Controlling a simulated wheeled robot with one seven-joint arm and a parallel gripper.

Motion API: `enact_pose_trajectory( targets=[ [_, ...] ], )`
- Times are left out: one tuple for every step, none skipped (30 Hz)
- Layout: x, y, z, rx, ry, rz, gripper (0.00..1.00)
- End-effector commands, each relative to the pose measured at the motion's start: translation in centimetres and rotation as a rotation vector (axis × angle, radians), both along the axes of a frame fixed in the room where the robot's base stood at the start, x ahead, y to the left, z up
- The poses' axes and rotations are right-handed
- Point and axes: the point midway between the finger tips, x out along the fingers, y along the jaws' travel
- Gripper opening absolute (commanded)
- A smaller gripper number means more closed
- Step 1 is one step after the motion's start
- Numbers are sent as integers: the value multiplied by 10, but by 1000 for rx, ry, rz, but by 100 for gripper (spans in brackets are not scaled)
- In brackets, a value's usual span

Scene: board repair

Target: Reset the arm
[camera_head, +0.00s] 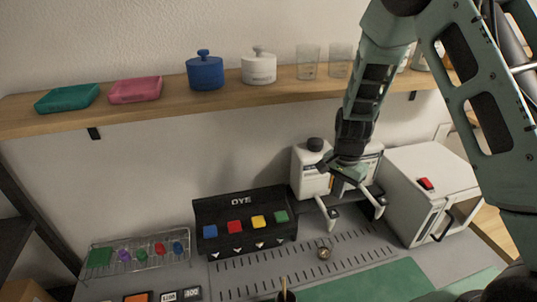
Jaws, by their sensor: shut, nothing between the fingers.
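My arm comes down from the top right in the head view. My gripper (355,212) hangs at its end, pointing down in front of the white bottle-like units (310,178) at the back wall. It is shut and holds nothing. It is above the grey bench surface, behind a small round metal piece (324,253). Contact between the gripper and the units behind it cannot be told from this view.
A black DYE box (243,208) with coloured buttons stands left of the gripper. A white cabinet (411,181) with a red switch stands right. A wire rack (140,254) is at lower left, a green mat (375,284) in front. A wooden shelf (150,111) holds dishes and jars.

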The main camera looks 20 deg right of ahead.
Motion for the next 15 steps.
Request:
enact_pose_trajectory(
  targets=[
    [0,1,0,1,0,4,0],
    [-1,4,0,5,-1,12,0],
    [-2,9,1,11,-2,31,0],
    [-4,15,3,19,-2,52,0],
    [-7,23,4,29,-3,82,0],
    [-11,37,8,45,-5,136,0],
    [-17,50,11,59,-6,188,0],
    [-23,64,14,75,-9,248,0],
    [-35,85,20,98,-13,344,0],
    [-46,100,25,112,-16,424,0],
    [-58,116,30,127,-19,509,0],
    [-75,135,36,141,-25,625,0],
    [-89,148,41,149,-28,712,0],
    [-103,159,45,154,-33,801,0],
    [-123,171,49,158,-37,916,0]
  ],
)
